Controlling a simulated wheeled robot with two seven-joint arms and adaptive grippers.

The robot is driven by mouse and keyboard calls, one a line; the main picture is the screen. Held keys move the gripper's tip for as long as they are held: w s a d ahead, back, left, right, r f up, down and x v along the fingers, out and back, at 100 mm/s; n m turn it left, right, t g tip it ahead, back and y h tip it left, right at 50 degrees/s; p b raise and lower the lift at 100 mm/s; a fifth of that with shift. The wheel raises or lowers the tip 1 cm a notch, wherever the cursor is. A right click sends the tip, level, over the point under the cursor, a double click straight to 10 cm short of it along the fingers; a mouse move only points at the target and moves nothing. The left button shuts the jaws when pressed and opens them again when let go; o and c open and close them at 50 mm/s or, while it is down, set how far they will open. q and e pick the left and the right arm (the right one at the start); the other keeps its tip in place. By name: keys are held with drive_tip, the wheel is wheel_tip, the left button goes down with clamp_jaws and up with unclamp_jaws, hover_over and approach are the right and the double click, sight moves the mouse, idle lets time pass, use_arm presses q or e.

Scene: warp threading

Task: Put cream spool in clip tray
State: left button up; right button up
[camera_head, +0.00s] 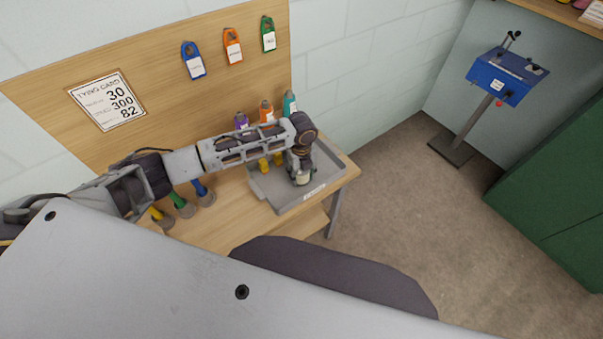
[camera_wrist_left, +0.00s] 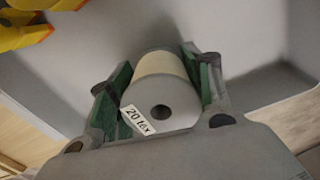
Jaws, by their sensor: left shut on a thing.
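The cream spool (camera_wrist_left: 160,68) is held between the green-padded fingers of my left gripper (camera_wrist_left: 162,85) in the left wrist view. Its grey end with a hole faces the camera, and a label reads "20 tex". In the head view my left gripper (camera_head: 301,172) points down over the grey clip tray (camera_head: 325,170), with the spool (camera_head: 302,179) low inside the tray's outline. I cannot tell whether the spool touches the tray floor. The tray also shows behind the spool in the wrist view (camera_wrist_left: 75,85). My right gripper is not in view.
Yellow pieces (camera_head: 264,165) lie in the tray near its back left. Yellow, green (camera_head: 183,206) and blue spools stand left on the wooden table. Coloured tags hang on the back board (camera_head: 150,60).

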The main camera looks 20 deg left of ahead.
use_arm(q)
drive_tip(key=shift+f, duration=0.1)
drive_tip(key=o, duration=1.1)
wheel_tip(320, 180, up, 12)
drive_tip(key=shift+r, duration=0.1)
idle(0.9)
